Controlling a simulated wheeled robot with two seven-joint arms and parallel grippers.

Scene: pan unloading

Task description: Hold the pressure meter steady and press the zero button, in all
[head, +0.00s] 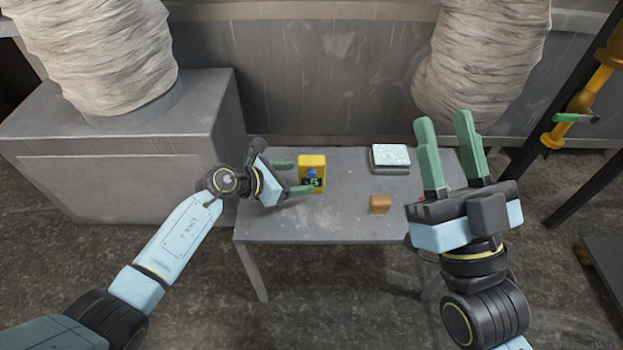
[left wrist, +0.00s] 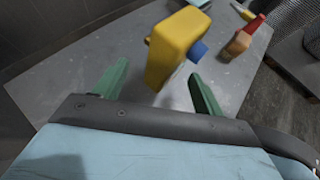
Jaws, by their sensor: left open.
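The pressure meter is a yellow block (head: 313,161) standing on the grey table, with a blue button (head: 311,173) and a small dark display with green marks on its front. It also shows in the left wrist view (left wrist: 172,42), with its blue button (left wrist: 198,51) on the right side. My left gripper (head: 297,177) is open and reaches in from the left at the meter. In the left wrist view the meter stands between and just past the fingertips, with no clear contact. My right gripper (head: 444,121) is open and empty, raised in front of the table's right side.
A pale box (head: 390,157) sits at the table's back right. A grey cabinet (head: 115,170) stands to the left. The table's front middle is clear.

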